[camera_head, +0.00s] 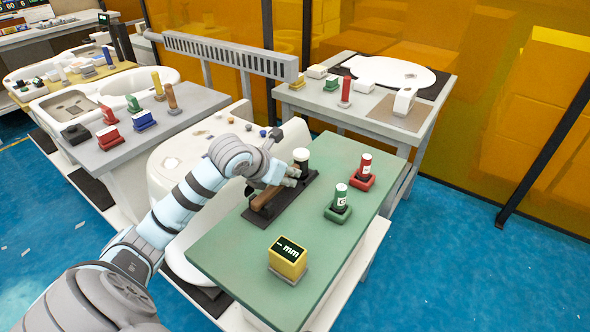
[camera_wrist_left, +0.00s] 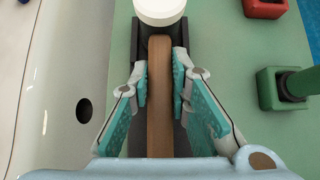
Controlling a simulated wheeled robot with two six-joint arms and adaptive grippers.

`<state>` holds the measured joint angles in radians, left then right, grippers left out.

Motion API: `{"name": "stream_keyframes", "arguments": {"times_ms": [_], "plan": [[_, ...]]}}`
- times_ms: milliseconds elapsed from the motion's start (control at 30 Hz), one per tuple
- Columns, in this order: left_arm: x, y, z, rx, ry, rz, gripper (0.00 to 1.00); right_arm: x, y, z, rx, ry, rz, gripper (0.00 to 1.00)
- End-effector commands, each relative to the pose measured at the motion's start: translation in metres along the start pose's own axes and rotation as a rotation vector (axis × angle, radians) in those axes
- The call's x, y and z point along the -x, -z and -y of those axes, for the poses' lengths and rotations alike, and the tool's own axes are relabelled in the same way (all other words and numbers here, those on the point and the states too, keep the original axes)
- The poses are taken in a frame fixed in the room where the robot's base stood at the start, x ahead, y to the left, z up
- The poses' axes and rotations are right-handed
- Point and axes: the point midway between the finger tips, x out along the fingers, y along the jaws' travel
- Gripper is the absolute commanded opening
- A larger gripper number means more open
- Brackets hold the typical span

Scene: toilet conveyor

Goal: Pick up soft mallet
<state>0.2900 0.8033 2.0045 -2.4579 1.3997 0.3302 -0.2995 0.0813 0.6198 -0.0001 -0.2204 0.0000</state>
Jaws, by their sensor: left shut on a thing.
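The soft mallet (camera_head: 301,156) has a white-capped dark head and a brown wooden handle. It lies along a dark holder (camera_head: 280,206) on the green table (camera_head: 222,252). My left gripper (camera_head: 291,177) reaches over it from the left and is shut on the handle. In the left wrist view the brown handle (camera_wrist_left: 160,95) runs between the teal pads of my left gripper (camera_wrist_left: 162,85), and the white head end (camera_wrist_left: 160,11) is just beyond the fingertips. The mallet still sits at its holder; I cannot tell whether it is lifted. My right gripper is out of view.
A yellow box marked "mm" (camera_head: 287,258) sits at the table's front. A white toilet body (camera_head: 170,160) is close behind my left arm.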

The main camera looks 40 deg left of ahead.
Motion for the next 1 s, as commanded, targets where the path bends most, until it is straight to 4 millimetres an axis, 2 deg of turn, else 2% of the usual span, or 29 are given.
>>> {"name": "stream_keyframes", "arguments": {"times_ms": [333, 500, 667, 800, 1000], "plan": [[0.001, -0.002, 0.000, 0.000, 0.000, 0.003, 0.00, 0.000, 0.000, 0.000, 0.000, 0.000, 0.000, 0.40], [0.012, -0.014, 0.000, -0.001, -0.001, 0.005, 0.00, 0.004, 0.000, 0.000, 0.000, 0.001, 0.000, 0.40], [0.042, -0.044, 0.000, -0.001, -0.001, 0.009, 0.00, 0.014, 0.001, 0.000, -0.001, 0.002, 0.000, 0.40], [0.082, -0.084, 0.000, 0.000, -0.001, 0.010, 0.00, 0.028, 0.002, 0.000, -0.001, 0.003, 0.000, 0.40], [0.126, -0.127, 0.000, 0.000, 0.001, 0.006, 0.00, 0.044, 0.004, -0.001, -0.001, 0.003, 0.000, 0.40]]}}
